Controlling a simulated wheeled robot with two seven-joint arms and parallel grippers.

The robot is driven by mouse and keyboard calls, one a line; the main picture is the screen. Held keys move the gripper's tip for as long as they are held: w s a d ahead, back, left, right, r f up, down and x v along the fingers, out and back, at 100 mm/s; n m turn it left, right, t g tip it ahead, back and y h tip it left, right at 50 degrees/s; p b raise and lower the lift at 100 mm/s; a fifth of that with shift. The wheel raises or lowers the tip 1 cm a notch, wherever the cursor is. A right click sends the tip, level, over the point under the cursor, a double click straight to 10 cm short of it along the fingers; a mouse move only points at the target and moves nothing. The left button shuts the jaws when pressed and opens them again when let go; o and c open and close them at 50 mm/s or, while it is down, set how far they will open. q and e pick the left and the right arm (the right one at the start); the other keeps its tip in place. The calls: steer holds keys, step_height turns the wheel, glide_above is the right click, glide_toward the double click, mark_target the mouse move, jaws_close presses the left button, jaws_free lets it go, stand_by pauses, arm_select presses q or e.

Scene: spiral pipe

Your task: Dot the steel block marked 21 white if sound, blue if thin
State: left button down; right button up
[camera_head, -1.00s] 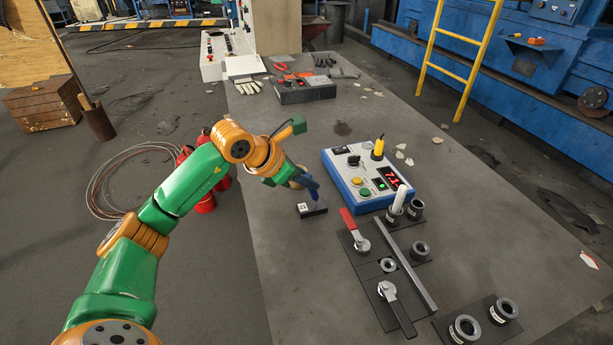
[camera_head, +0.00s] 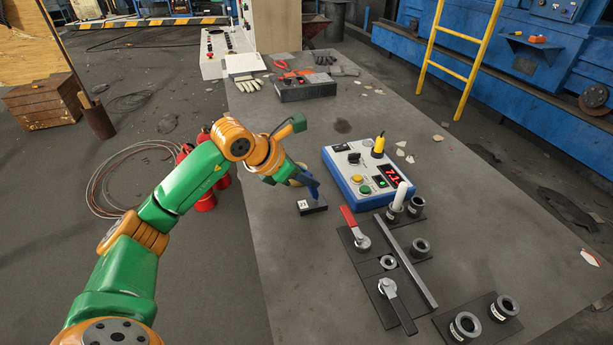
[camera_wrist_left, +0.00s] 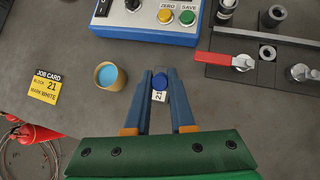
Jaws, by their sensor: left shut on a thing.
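The steel block (camera_head: 312,205) is a small dark block on the table with a white label at one end. In the left wrist view its label (camera_wrist_left: 159,96) reads 21. My left gripper (camera_wrist_left: 159,80) is directly over the block, shut on a blue round-ended thing (camera_wrist_left: 159,82), seen end-on and probably a marker. Whether it touches the block, and whether there is a dot under it, I cannot tell. A white marker (camera_head: 401,195) stands upright in a holder. A yellow and black job card (camera_wrist_left: 44,86) reads block 21, mark white. My right gripper is not in view.
A blue and white tester (camera_head: 365,175) with a red lit display and buttons is beyond the block. A tan cup with blue inside (camera_wrist_left: 108,75) is beside the gripper. A fixture with a red lever (camera_head: 354,228) lies to the right. Black ring holders (camera_head: 466,326) are nearer.

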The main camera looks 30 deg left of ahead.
arm_select(q)
steer(key=shift+f, duration=0.25)
stand_by(1.0)
step_height(320, 180, up, 7)
steer(key=p, duration=0.5)
steer(key=shift+r, duration=0.15)
stand_by(0.5)
